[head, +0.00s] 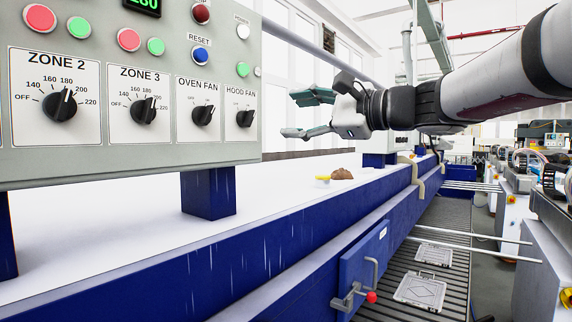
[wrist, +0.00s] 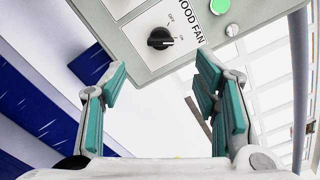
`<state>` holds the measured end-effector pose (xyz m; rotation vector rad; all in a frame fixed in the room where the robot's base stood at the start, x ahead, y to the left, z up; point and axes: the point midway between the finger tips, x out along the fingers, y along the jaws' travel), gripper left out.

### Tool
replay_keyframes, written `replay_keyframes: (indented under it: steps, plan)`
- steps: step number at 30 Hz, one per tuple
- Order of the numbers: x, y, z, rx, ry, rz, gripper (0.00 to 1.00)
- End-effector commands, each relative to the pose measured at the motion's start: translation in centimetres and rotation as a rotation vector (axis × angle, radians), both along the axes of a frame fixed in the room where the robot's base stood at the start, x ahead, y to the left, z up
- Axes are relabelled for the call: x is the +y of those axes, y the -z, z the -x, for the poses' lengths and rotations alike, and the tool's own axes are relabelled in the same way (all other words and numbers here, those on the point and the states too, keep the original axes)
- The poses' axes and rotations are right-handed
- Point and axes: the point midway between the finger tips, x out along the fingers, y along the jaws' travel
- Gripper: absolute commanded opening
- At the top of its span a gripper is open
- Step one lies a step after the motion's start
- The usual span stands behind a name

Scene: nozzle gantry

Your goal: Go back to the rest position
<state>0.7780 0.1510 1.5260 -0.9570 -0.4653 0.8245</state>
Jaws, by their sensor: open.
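My gripper (head: 306,115) is at the end of my arm, which reaches in from the right in the head view. Its two teal-padded fingers are spread apart with nothing between them. The fingers point left toward the hood fan knob (head: 245,118) on the control panel (head: 110,165), with a gap between fingertips and panel. In the wrist view the fingers (wrist: 160,90) frame the lower part of the panel (wrist: 150,62), and the black hood fan knob (wrist: 160,39) shows beyond them.
The panel also carries zone 2 (head: 60,105), zone 3 (head: 143,110) and oven fan (head: 203,115) knobs and several coloured buttons. A brown lump (head: 342,174) lies on the white top below my gripper. A blue box with a red-knobbed lever (head: 371,297) sits on the machine's side.

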Motion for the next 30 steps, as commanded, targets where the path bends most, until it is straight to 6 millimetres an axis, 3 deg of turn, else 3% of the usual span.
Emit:
replay_keyframes:
  steps: [5, 8, 14, 18, 24, 30]
  plan:
    - [0.5, 1.4, 1.3, -0.003, -0.008, 0.075, 0.56]
    - [1.0, 4.7, 4.1, -0.010, -0.026, 0.238, 0.56]
    - [-0.2, 14.4, 12.2, -0.039, -0.115, 0.706, 0.56]
    - [-3.2, 20.9, 18.1, -0.070, -0.207, 1.030, 0.56]
    - [-9.1, 28.6, 25.6, -0.126, -0.377, 1.458, 0.56]
    - [-13.9, 32.7, 29.9, -0.172, -0.521, 1.736, 0.56]
